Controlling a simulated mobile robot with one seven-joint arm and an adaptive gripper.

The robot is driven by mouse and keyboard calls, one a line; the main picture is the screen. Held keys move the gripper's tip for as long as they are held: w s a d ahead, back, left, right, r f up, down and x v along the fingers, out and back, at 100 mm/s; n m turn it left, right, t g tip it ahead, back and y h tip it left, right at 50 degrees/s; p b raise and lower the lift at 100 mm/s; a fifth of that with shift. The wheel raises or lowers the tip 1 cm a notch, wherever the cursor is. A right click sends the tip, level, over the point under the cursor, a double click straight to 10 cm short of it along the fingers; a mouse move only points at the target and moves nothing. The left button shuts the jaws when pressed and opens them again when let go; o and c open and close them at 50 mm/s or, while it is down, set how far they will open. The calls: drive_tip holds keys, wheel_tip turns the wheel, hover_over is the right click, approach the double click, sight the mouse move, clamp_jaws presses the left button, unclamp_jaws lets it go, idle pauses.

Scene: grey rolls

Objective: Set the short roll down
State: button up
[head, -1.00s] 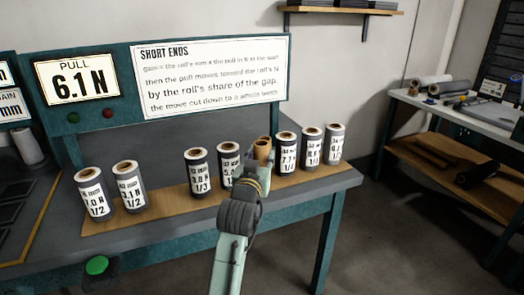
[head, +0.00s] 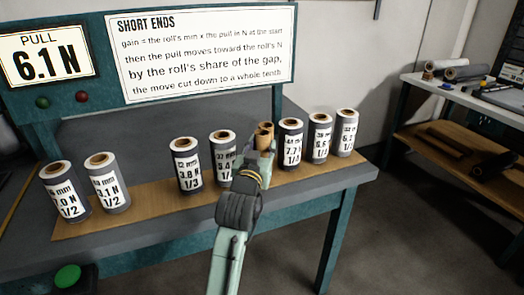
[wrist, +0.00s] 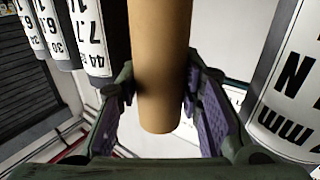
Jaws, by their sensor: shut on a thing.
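The short roll is a bare brown cardboard-coloured roll (head: 265,132), open at the top, standing in the gap in a row of labelled rolls. My gripper (head: 260,152) is shut on it; the wrist view shows the brown roll (wrist: 160,60) between the two purple-padded fingers (wrist: 160,85). The roll looks close to upright. Its lower end is hidden by my gripper in the head view, so I cannot tell whether it touches the wooden board (head: 150,205).
A grey labelled roll (head: 223,155) stands just left and another (head: 290,142) just right, with little clearance. Several more rolls stand along the board. A sign (head: 200,55) and a 6.1 N display (head: 46,55) stand behind. A side table (head: 460,95) is at right.

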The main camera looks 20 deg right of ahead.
drive_tip(key=shift+s+r, duration=0.15)
drive_tip(key=shift+r, duration=0.05)
drive_tip(key=shift+f, duration=0.2)
drive_tip(key=o, duration=1)
drive_tip(key=shift+o, duration=0.2)
drive_tip(key=shift+r, duration=0.1)
drive_tip(key=p+v, duration=0.6)
drive_tip(key=v, duration=0.6)
drive_tip(key=shift+r, duration=0.1)
